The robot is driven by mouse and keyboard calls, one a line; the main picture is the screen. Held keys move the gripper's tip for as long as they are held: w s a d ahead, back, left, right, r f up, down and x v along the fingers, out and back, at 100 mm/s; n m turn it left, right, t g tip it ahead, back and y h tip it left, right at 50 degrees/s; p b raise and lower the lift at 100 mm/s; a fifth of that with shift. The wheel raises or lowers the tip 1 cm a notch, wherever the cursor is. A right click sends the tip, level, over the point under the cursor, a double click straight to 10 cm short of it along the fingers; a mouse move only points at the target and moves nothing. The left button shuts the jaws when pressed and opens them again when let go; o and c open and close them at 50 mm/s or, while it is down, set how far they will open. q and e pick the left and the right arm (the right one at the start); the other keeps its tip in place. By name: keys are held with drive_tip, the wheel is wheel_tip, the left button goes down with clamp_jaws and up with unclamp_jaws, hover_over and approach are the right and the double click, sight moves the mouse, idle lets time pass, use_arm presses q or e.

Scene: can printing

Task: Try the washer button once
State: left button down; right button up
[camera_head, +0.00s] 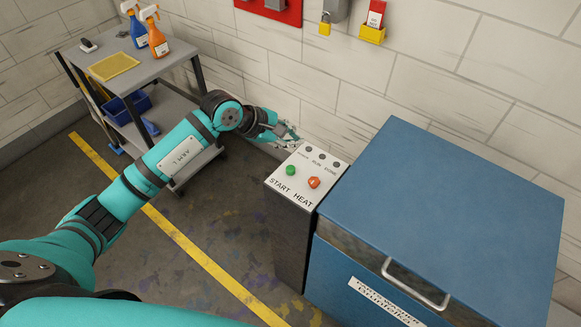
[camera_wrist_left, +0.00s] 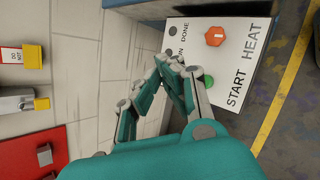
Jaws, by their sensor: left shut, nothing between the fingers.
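My left gripper (camera_head: 294,138) is shut and empty at the panel's far left corner, apart from the green button. In the left wrist view my left gripper (camera_wrist_left: 173,61) partly overlaps the panel, and the green button (camera_wrist_left: 208,80) shows behind a finger. The HEAT button (camera_wrist_left: 215,36) is clear there. My right gripper is out of view.
A grey cart (camera_head: 178,62) at the back left carries spray bottles (camera_head: 157,38) and a yellow cloth (camera_head: 113,66). A white block wall (camera_head: 420,75) runs behind the panel and washer. The washer has a metal handle (camera_head: 415,287). Floor with a yellow line (camera_head: 200,256) lies open in front.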

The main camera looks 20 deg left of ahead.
use_arm(q)
drive_tip(key=b, duration=0.4)
hover_over(292, 170)
wheel_tip(292, 170, down, 7)
drive_tip(key=shift+f, duration=0.2)
drive_tip(key=shift+w+f+b, duration=0.1)
drive_tip(key=shift+f+b, duration=0.55)
idle(0.6)
drive_tip(key=shift+f+b, duration=0.4)
drive_tip(key=shift+b, duration=0.15)
